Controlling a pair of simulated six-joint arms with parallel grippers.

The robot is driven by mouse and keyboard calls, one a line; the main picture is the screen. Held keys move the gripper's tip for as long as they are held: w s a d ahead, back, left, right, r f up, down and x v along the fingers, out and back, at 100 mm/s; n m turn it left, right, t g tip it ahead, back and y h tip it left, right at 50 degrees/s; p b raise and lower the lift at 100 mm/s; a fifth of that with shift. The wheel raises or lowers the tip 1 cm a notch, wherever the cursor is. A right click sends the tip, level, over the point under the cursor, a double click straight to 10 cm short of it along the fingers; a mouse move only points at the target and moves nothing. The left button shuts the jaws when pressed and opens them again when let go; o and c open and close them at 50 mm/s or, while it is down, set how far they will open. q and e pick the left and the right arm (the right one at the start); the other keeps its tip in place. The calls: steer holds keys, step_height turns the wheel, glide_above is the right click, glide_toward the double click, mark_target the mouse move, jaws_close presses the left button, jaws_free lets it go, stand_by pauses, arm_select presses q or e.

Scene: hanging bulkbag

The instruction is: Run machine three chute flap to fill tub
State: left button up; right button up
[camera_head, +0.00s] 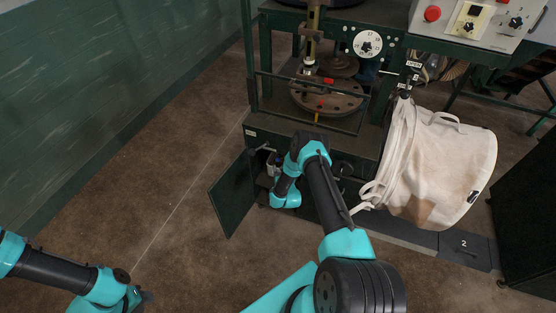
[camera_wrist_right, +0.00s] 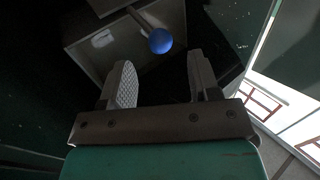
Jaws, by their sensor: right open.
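In the right wrist view, a blue ball knob (camera_wrist_right: 160,40) sits on the end of a pale rod. It is in front of a grey box-like part (camera_wrist_right: 105,42). My right gripper (camera_wrist_right: 163,82) is open and empty, with the knob just beyond and between its fingertips. In the head view my right arm reaches down to the open cabinet under the green machine (camera_head: 310,140), and its fingers are hidden there. My left gripper (camera_head: 146,297) is low at the left, over the floor, too small to read. I cannot pick out the tub for sure.
An open cabinet door (camera_head: 233,193) stands left of my right arm. A cream fabric bag (camera_head: 440,165) hangs at the right, above a dark floor plate (camera_head: 466,249) marked 2. A control panel (camera_head: 480,20) has a red button. The left floor is clear.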

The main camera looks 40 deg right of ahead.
mark_target(278, 158)
steer(key=shift+x, duration=3.15)
